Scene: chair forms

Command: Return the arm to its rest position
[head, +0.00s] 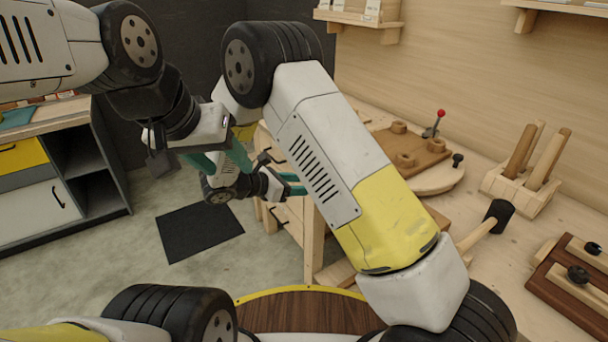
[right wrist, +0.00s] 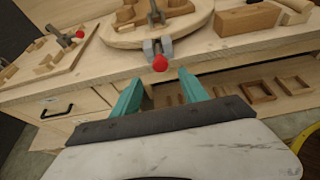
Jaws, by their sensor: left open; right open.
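My left gripper (head: 230,168) hangs over the floor in the left half of the head view, pointing down and right, with its teal fingers apart and nothing seen between them. My right arm crosses the middle of the head view, its upper link white and yellow. My right gripper (head: 296,184) is beyond that link, in front of the workbench (head: 478,262), partly hidden. In the right wrist view its teal fingers (right wrist: 160,92) are spread and empty, facing the bench's front edge. A red-knobbed clamp (right wrist: 160,63) shows just beyond them, apart from the fingers.
On the bench are a brown board with round blocks (head: 408,151), a mallet (head: 487,228), a wooden rack (head: 518,194) and a dark board with knobs (head: 570,290). A grey cabinet (head: 103,190) stands left. Floor around the dark mat (head: 200,231) is free.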

